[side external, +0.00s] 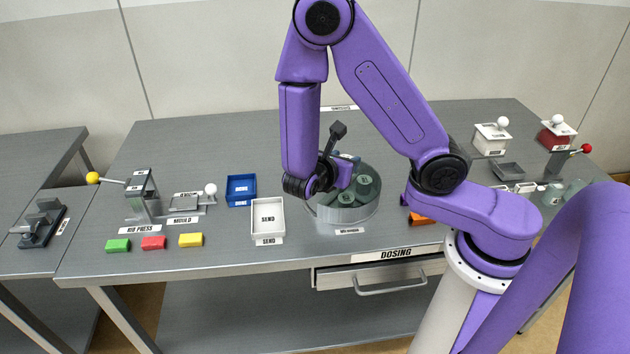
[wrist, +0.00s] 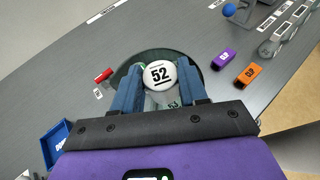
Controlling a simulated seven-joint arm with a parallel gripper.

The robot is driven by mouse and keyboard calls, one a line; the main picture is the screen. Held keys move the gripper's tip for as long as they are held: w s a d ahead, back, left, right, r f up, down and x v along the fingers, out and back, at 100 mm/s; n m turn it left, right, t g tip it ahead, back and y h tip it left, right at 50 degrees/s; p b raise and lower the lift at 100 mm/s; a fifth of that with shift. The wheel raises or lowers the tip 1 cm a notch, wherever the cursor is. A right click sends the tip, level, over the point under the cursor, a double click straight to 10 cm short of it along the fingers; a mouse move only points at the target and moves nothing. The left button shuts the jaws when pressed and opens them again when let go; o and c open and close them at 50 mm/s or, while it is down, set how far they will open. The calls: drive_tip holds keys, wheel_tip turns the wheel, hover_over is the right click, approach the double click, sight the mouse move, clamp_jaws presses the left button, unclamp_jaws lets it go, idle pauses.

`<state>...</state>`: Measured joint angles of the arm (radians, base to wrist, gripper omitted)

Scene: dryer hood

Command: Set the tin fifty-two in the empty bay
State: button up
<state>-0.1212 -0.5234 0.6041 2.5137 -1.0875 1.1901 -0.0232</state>
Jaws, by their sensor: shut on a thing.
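The tin fifty-two (wrist: 160,72) has a round white top marked "52". It sits between the two blue fingers of my gripper (wrist: 158,84) in the wrist view. My gripper is shut on it, above a round dark container (wrist: 143,58). In the side view the grey round container (side external: 340,215) stands mid-table, with greenish round shapes inside. My gripper (side external: 345,170) is over its left and back part there and hides some of it. A greenish tin (wrist: 172,104), partly hidden, shows below the held tin. I cannot make out which bay is empty.
A white SEND tray (side external: 254,217) and a blue tray (side external: 229,190) stand left of the container. An orange block (side external: 419,218) lies to its right. A lever press (side external: 148,195) and several coloured blocks are further left. A DOSING drawer (side external: 345,278) is at the front.

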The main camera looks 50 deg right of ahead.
drive_tip(key=w+f, duration=0.5)
drive_tip(key=w+d+f, duration=0.1)
drive_tip(key=w+f, duration=0.1)
drive_tip(key=w, duration=0.1)
drive_tip(key=shift+w+f, duration=0.1)
drive_tip(key=shift+f, duration=1.65)
drive_tip(key=shift+f, duration=0.6)
drive_tip(key=o, duration=0.8)
drive_tip(key=shift+r, duration=0.15)
